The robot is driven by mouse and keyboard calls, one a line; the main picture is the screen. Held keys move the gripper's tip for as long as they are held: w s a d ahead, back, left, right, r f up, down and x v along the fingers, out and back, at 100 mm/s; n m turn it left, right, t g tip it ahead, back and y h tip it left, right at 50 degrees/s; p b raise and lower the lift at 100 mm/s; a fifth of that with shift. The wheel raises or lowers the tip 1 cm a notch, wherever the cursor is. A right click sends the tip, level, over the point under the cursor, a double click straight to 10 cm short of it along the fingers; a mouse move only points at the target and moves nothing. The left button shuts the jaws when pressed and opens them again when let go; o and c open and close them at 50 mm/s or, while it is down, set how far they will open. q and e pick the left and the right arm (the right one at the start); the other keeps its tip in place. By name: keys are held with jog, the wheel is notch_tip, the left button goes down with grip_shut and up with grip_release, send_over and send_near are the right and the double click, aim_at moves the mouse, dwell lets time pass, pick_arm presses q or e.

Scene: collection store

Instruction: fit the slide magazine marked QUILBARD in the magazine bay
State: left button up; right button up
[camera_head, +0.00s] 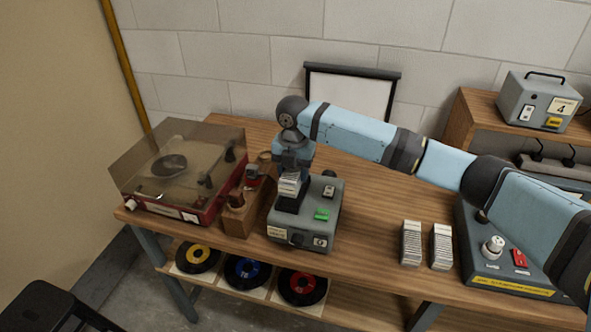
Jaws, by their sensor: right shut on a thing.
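My right arm reaches across from the right, and its right gripper (290,172) points down over the left part of the grey slide projector (318,222). It is shut on a pale slide magazine (290,186), which is upright at the dark magazine bay (287,204). I cannot tell how deep the magazine sits in the bay. Its marking is not readable here. Two other slide magazines, one on the left (411,243) and one on the right (441,247), stand on the table near its front edge. Their labels are too small to read. My left gripper is not in view.
A record player (180,212) with a tinted lid stands left on the wooden table (372,222). A wooden block (238,218) sits beside the projector. A grey control box (500,272) is at right. A small screen (350,95) leans at the wall. Records lie on the shelf below.

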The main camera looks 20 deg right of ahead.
notch_tip(320, 180, down, 3)
jog(key=shift+b, duration=1.1)
jog(key=shift+f, duration=0.1)
jog(key=shift+p, duration=0.55)
jog(key=shift+p, duration=0.65)
jog(key=shift+f, duration=0.55)
dwell(0.4)
jog(key=o, duration=0.7)
